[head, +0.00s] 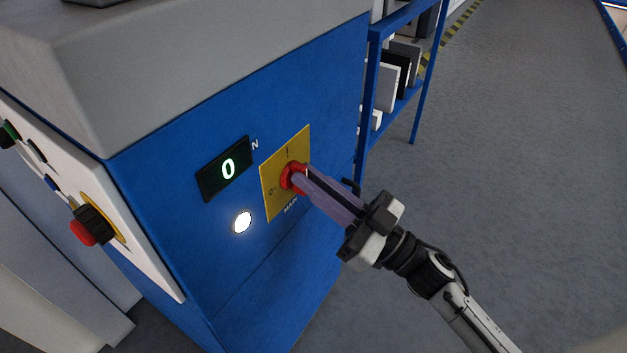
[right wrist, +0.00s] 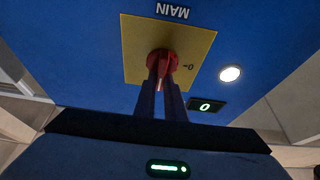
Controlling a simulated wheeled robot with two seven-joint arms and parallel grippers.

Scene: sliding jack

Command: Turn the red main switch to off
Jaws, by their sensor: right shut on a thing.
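The red main switch (head: 290,177) sits on a yellow plate (head: 273,202) on the blue cabinet front. The plate carries an "I" mark at its top, a "0" at its left and the word MAIN below. My right gripper (head: 299,180) has its long purple fingers closed on the red knob. In the right wrist view, upside down, the red switch (right wrist: 163,60) is between the fingertips (right wrist: 161,80). A pale line on the knob appears to point toward the "I" side, which the fingers hide there. My left gripper is out of view.
A display (head: 226,168) reading 0 and a lit white lamp (head: 242,221) are left of the plate. A side panel holds a red emergency button (head: 83,233). A blue shelf (head: 367,95) stands behind the cabinet. Open grey floor (head: 520,170) lies to the right.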

